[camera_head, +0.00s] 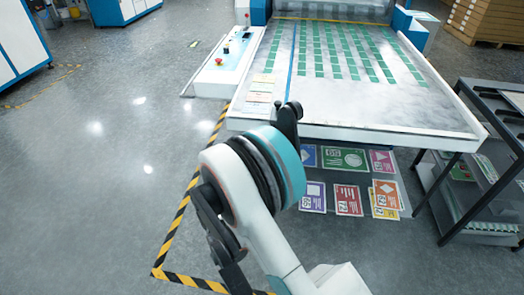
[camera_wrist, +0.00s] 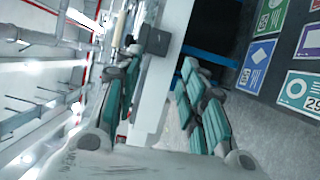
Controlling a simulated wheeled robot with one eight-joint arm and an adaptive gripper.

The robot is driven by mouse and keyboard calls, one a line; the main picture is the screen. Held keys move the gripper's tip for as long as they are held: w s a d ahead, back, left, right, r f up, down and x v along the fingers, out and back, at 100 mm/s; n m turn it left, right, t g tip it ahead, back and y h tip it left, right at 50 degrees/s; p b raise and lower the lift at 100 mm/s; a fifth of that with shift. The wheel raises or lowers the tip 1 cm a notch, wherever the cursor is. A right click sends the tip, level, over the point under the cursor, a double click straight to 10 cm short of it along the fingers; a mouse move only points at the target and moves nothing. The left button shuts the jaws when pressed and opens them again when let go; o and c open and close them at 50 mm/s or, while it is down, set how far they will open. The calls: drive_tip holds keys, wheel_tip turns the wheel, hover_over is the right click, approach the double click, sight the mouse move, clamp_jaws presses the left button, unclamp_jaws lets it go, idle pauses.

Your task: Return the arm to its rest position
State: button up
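My gripper (camera_wrist: 172,55) shows in the wrist view with its two teal-and-grey fingers apart. The gap between them is empty, with a pale machine part and dark floor visible beyond. In the head view my arm rises from the bottom centre, bent, in front of the laminating machine's bed (camera_head: 340,105). The gripper itself cannot be made out clearly in the head view, where my arm's joint hides that area.
Colourful printed cards (camera_head: 347,200) lie below the bed's front edge; some also show in the wrist view (camera_wrist: 258,62). A dark shelf rack (camera_head: 470,190) stands at right. A control panel (camera_head: 222,65) with a red button is at the bed's left. Open floor (camera_head: 90,190) lies left.

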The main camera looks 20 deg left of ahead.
drive_tip(key=shift+s, duration=0.3)
